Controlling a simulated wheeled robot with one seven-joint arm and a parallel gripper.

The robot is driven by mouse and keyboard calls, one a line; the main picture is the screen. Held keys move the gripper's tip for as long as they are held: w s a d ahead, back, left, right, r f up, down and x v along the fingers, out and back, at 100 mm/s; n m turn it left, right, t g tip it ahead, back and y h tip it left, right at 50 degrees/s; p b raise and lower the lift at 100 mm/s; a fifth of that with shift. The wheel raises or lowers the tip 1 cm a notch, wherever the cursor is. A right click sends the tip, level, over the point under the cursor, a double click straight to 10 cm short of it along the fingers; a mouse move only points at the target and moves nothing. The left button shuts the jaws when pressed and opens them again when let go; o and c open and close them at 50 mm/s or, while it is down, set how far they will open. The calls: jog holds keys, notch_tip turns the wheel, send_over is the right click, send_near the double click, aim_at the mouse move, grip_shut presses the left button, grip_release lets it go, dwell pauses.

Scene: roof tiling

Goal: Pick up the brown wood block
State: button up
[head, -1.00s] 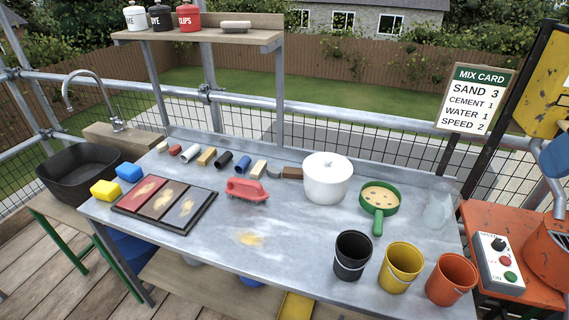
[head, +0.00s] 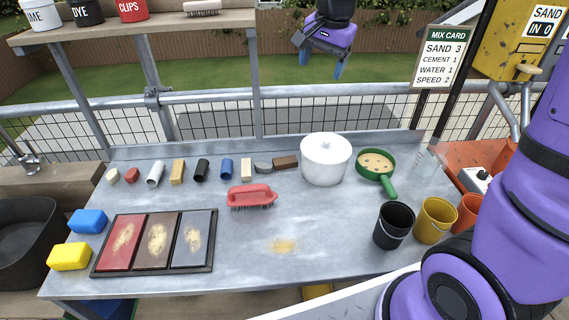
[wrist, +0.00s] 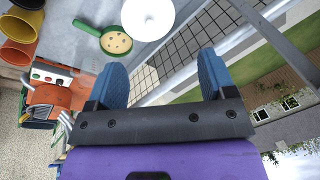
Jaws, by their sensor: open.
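A dark brown block (head: 285,162) lies near the back edge of the grey table, just left of the white lidded pot (head: 325,160). A tan wooden block (head: 177,171) and a paler beige block (head: 246,169) stand further left in the same row. My gripper (head: 320,63) is raised well above and behind the table's back edge, open and empty. In the wrist view its two blue fingers (wrist: 162,78) are spread apart. That view shows the white pot (wrist: 148,16) but no brown block.
A grey half-round piece (head: 263,167) sits directly left of the brown block. A red brush (head: 251,197), green pan (head: 376,170) and black bucket (head: 394,225) stand around the table. A metal railing (head: 200,92) runs behind. The table's front middle is mostly clear.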

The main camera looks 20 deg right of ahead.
jog(key=w+a+f+m+g, duration=0.1)
jog(key=w+a+f+m, duration=0.25)
jog(key=w+f, duration=0.85)
jog(key=m+g, duration=0.2)
jog(key=m, duration=0.4)
send_over(278, 161)
jog(key=f, duration=2.5)
jog(key=shift+s+a, duration=0.25)
jog(key=shift+s, duration=0.05)
jog(key=shift+w+d+f, duration=0.1)
jog(key=shift+w+f, duration=0.05)
jog(key=shift+f, duration=1.2)
jog(key=shift+w+d+f, duration=0.1)
jog(key=shift+w+f, duration=0.05)
jog(key=shift+f, duration=1.15)
jog(key=c, duration=1)
